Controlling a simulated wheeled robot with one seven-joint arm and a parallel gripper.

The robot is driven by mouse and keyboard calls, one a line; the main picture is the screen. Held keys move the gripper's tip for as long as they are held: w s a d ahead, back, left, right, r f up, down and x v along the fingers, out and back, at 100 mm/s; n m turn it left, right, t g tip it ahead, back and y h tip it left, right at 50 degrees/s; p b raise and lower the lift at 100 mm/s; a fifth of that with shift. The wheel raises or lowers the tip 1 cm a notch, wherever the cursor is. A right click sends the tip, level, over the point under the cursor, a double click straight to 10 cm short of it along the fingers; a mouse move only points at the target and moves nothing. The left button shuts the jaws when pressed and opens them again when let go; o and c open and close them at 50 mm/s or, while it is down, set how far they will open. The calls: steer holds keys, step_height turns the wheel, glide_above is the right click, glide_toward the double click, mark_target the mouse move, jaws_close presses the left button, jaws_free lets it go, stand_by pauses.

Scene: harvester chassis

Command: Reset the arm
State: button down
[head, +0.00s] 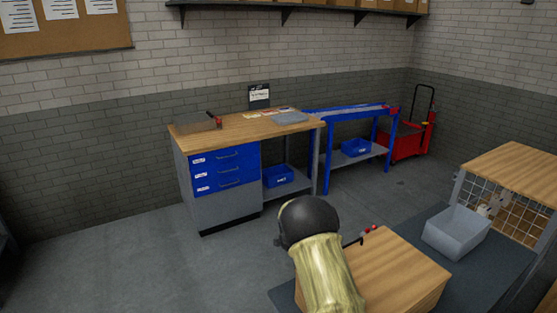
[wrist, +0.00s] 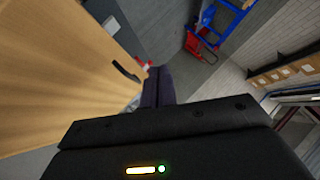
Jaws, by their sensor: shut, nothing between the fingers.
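My arm (head: 328,275) shows at the bottom middle of the head view as a pale yellow link with a black rounded joint. The gripper itself is hidden in that view. In the wrist view, my gripper (wrist: 158,87) points away from the camera past a dark housing. Its dark fingers are together, with nothing held between them. They are beside the edge of a wooden surface; I cannot tell whether they touch it.
A wooden box (head: 405,270) stands close to the right of my arm, with a grey bin (head: 456,232) behind it. A workbench (head: 245,128), a blue stand (head: 350,112) and a red cart (head: 408,142) line the wall. The grey floor (head: 150,255) at left is clear.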

steer(key=s+a+r+n+g+y, duration=0.25)
steer(key=s+r+n+y, duration=0.4)
steer(key=s, duration=0.75)
steer(key=s+r+n+g, duration=0.2)
steer(key=s+n, duration=0.2)
steer(key=s, duration=0.9)
steer(key=s+d+r+n+g, duration=0.1)
steer(key=s+n, duration=0.4)
steer(key=s, duration=0.8)
steer(key=shift+r+g+h, duration=0.35)
steer(key=shift+g+h, duration=0.1)
steer(key=shift+g, duration=0.2)
